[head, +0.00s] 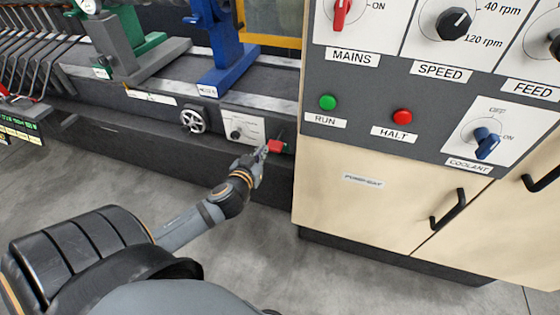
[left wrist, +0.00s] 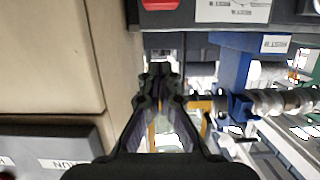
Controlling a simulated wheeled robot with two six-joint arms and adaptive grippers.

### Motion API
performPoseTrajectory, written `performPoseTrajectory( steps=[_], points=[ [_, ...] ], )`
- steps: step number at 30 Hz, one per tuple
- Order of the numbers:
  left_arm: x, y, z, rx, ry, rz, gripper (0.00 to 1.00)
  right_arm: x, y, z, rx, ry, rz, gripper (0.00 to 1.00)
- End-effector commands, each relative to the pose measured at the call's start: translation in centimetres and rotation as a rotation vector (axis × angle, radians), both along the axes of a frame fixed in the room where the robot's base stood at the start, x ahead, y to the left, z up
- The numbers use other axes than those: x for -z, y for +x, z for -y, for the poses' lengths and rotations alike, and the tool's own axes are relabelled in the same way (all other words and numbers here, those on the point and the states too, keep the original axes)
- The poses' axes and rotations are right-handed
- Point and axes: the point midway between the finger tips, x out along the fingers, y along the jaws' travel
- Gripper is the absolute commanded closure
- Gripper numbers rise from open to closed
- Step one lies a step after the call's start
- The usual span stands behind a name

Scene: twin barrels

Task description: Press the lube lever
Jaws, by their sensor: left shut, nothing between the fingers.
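A red-ended lever (head: 275,146), which I take to be the lube lever, sits on the dark front of the machine bed, right of a small white plate (head: 241,129) with a black knob. My left gripper (head: 262,152) is shut and empty, with its tips right beside the red end in the head view. I cannot tell whether they touch. In the left wrist view the gripper (left wrist: 164,70) has its fingertips together, and a red piece (left wrist: 160,4) shows at the top edge, apart from the tips. My right gripper is in neither view.
A control cabinet (head: 370,195) with MAINS, SPEED, RUN, HALT and COOLANT controls stands close on the right. A handwheel (head: 193,120) is left of the white plate. Blue (head: 222,50) and green-grey (head: 115,45) supports stand on the bed. The floor (head: 230,250) in front is clear.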

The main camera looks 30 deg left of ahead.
Motion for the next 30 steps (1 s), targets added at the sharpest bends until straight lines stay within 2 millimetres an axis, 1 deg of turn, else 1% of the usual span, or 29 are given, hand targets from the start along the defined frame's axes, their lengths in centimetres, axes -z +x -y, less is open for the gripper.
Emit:
performPoseTrajectory(
  steps=[3,7,11,13,17,27,30],
  points=[
    [-0.4,0.0,0.2,0.002,-0.004,0.008,1.0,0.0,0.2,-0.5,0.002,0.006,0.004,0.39],
    [-0.4,0.0,0.1,0.002,-0.004,0.007,1.0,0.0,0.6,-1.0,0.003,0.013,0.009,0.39],
    [-0.3,0.2,0.1,0.001,-0.004,0.007,1.0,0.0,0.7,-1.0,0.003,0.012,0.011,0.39],
    [-0.1,0.7,-0.1,-0.001,-0.005,0.008,1.0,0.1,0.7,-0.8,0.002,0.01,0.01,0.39],
    [0.4,2.7,-0.5,-0.001,-0.008,0.01,1.0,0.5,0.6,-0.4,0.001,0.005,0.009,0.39],
    [2.0,9.7,-2.2,0.0,-0.008,0.008,1.0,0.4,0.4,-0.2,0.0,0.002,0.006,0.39],
    [4.1,9.5,-2.1,0.0,-0.006,0.002,1.0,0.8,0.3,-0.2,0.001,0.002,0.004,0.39]
  ],
)
